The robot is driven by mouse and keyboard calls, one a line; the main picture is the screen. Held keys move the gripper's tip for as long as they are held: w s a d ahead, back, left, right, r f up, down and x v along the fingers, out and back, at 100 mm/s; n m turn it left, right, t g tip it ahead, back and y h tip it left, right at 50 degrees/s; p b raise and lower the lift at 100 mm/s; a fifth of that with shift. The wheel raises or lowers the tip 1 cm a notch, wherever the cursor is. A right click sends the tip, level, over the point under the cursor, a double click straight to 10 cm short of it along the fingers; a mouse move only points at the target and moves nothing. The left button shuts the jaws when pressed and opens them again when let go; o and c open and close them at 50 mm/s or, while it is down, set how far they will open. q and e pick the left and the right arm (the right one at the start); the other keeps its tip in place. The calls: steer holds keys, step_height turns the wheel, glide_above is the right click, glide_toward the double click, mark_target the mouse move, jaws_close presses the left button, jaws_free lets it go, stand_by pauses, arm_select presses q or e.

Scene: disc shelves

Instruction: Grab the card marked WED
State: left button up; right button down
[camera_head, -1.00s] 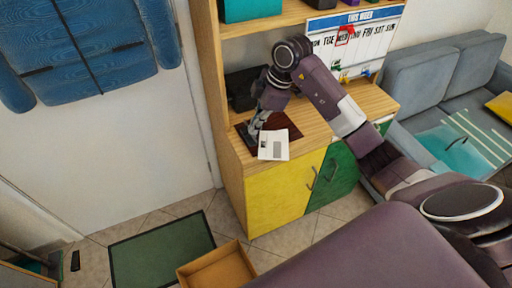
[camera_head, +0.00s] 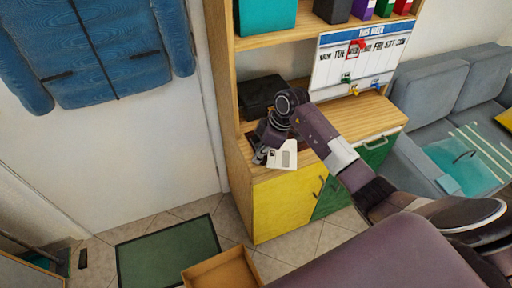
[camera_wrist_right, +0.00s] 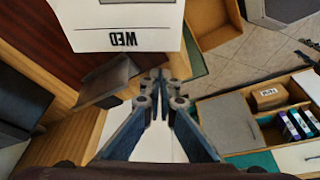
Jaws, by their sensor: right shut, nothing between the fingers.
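The white card marked WED (camera_head: 284,156) lies near the front edge of the wooden counter in the head view. My right gripper (camera_head: 262,153) is just left of the card in the head view. In the right wrist view my right gripper (camera_wrist_right: 160,76) has its fingertips together with nothing between them, apart from the card's printed edge. My left gripper is out of view.
A wooden shelf unit has yellow (camera_head: 286,209) and green doors below. A THIS WEEK board (camera_head: 359,60) stands at the back with a red frame around one day. A dark box (camera_head: 262,94) stands on the counter. An open brown box (camera_head: 222,270) is on the floor.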

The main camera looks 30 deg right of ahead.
mark_target(273, 164)
steer(key=shift+s+d+r, duration=0.1)
steer(key=shift+s+d, duration=0.6)
steer(key=shift+d, duration=0.15)
steer(key=s+d+p, duration=0.1)
steer(key=d+p, duration=0.1)
steer(key=shift+s+d+r, duration=0.1)
steer(key=shift+s+d, duration=0.2)
steer(key=shift+s, duration=0.05)
steer(key=shift+s+d, duration=0.2)
steer(key=shift+d, duration=0.05)
steer(key=shift+w, duration=0.1)
